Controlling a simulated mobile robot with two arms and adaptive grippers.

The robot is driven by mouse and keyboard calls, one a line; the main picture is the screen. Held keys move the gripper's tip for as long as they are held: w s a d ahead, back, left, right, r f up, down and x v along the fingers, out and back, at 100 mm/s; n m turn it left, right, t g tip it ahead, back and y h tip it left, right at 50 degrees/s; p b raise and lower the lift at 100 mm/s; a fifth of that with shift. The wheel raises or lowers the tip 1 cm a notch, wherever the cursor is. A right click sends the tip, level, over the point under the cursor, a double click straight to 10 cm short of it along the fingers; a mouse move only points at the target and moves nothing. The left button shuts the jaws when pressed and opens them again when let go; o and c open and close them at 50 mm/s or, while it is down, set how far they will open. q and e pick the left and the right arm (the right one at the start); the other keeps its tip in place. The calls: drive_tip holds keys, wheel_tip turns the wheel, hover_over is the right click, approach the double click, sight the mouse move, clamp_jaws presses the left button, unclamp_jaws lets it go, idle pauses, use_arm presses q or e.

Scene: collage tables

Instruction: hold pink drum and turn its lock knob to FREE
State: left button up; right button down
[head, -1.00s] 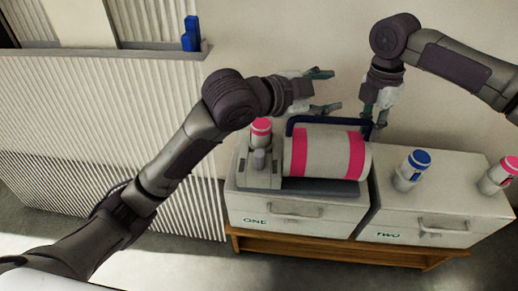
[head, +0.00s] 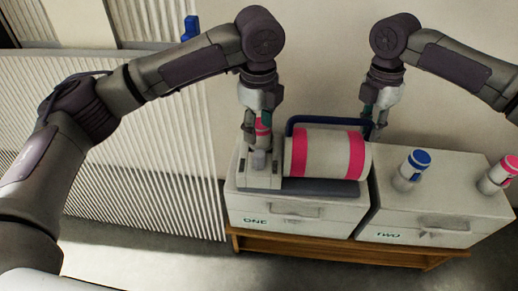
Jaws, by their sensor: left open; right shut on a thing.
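The pink drum (head: 305,154), pale with two pink bands, lies on its side in a cradle on the cabinet marked ONE. A dark blue bar (head: 303,119) runs along its back. A grey knob (head: 259,160) stands on the block left of the drum. A pink-topped cylinder (head: 263,127) is just behind the knob. My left gripper (head: 256,128) points down, open, at the pink-topped cylinder, partly covering it; contact cannot be told. My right gripper (head: 374,126) is shut at the right end of the blue bar, its fingertips partly hidden behind the drum.
Cabinet TWO (head: 420,213) stands to the right, with a blue-topped cylinder (head: 408,174) and a pink-topped one (head: 492,179) on it. A corrugated panel (head: 150,150) is on the left, with a small blue object (head: 191,27) above it.

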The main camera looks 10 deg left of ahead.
sight(259, 151)
use_arm(q)
wheel_tip(259, 151, down, 8)
drive_tip(key=shift+f, duration=0.25)
